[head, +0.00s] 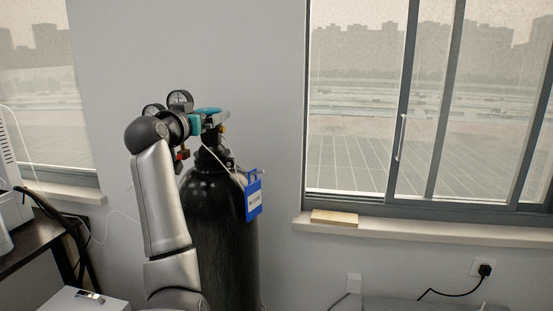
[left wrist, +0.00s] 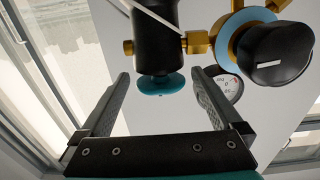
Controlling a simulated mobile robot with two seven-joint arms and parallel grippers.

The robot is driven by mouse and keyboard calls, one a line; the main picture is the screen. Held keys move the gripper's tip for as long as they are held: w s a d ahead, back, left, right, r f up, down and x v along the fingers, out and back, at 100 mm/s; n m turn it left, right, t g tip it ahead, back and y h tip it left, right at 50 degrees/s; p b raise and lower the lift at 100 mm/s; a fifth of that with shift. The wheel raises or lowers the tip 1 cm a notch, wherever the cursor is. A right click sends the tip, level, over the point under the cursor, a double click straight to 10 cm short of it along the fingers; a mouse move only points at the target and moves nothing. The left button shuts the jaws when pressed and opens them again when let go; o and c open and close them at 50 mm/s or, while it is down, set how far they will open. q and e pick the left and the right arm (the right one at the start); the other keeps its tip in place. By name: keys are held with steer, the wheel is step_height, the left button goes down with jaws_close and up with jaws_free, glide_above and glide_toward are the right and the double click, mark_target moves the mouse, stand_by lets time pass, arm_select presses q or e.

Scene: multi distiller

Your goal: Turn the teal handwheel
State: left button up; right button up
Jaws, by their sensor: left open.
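The teal handwheel (head: 208,110) sits on top of the valve of a tall black gas cylinder (head: 225,245). In the left wrist view the teal handwheel (left wrist: 161,84) is on the end of a black valve body (left wrist: 155,45). My left gripper (head: 216,117) is at the valve top, with its arm in front of the cylinder's left side. In the left wrist view my left gripper (left wrist: 160,76) is open, with one finger on each side of the handwheel and visible gaps between. My right gripper is out of view.
Pressure gauges (head: 180,98) stand just behind my left wrist. A brass regulator with a black knob (left wrist: 279,54) is close to one finger. A blue tag (head: 253,198) hangs on the cylinder. A window sill (head: 430,231) lies to the right.

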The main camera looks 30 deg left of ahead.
arm_select(q)
steer(key=shift+d+r+n+y, duration=0.15)
steer(key=shift+n+y, duration=0.15)
steer(key=shift+y, duration=0.2)
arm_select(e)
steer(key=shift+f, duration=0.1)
